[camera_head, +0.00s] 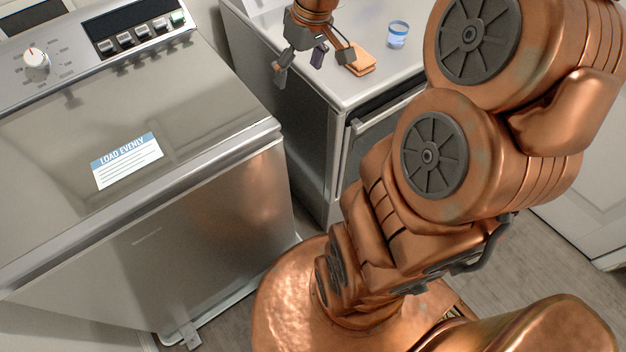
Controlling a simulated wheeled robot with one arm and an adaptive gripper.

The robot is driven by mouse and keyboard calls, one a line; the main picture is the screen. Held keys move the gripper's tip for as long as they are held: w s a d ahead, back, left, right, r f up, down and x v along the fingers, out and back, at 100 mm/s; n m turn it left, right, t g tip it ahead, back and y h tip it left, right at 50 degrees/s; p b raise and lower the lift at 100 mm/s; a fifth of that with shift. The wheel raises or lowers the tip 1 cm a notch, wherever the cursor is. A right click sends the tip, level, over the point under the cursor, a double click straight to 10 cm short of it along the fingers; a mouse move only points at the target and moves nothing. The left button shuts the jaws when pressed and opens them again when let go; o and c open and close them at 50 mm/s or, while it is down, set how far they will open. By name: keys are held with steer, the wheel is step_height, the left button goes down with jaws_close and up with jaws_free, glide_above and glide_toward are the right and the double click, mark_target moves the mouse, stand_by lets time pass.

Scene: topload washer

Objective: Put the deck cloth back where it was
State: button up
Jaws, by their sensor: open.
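A folded orange cloth (361,59), which I take as the deck cloth, lies on the light top of the appliance (270,28) to the right of the washer. My gripper (314,66) is open above the left part of that top, its fingers spread. The right fingertip is close to the cloth's left edge and overlaps it in the picture; I cannot tell whether they touch. The washer (215,75) stands at the left with its lid shut, a "LOAD EVENLY" label (127,160) on it and no cloth on the lid.
A small blue and clear cup (398,34) stands right of the cloth. The washer's control panel with a knob (36,59) and buttons is at the upper left. My copper arm covers much of the right side. A white door (585,205) is at the far right.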

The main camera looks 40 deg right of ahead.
steer(key=s+a+f+g, duration=0.2)
steer(key=s+a, duration=0.4)
steer(key=s, duration=0.5)
steer(key=s+a+f+m+g+h, duration=0.1)
steer(key=s+a+f, duration=0.1)
steer(key=s+a, duration=0.5)
steer(key=s, duration=0.3)
steer(key=shift+s+f+g, duration=0.15)
steer(key=shift+s+g, duration=0.25)
steer(key=shift+a, duration=0.15)
